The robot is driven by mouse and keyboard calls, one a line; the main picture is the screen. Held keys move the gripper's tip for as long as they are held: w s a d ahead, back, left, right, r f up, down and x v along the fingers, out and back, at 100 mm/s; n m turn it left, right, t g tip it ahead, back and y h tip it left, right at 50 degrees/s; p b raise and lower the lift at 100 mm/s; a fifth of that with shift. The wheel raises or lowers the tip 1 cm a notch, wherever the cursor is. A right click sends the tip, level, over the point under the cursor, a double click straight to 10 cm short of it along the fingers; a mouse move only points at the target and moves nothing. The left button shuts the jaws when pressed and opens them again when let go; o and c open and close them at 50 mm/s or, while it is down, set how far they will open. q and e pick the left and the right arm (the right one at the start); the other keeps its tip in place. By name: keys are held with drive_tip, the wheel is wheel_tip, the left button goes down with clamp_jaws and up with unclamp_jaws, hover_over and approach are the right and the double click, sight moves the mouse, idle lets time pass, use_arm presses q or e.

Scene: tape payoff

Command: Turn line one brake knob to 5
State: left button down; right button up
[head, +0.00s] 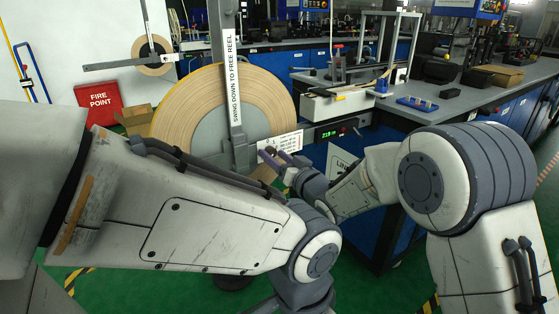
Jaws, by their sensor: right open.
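The large tan tape reel (176,106) stands upright at centre left, with a grey hub. A white placard (280,143) with small, unreadable print is at the reel's lower right. My right gripper (273,158) is open, its fingers just below and in front of this placard. I cannot make out the brake knob or its scale; the gripper or arms may hide it. My left arm crosses the lower left and its gripper is not in view.
A green-lit display box (329,134) sits right of the placard. A white "LINE" sign (341,164) is partly hidden by my right arm. A grey bench (415,111) with a blue tray (417,104) runs right.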

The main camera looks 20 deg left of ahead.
drive_tip(key=p+v, duration=0.1)
drive_tip(key=v, duration=0.9)
drive_tip(key=shift+s+d, duration=0.1)
drive_tip(key=shift+s, duration=0.05)
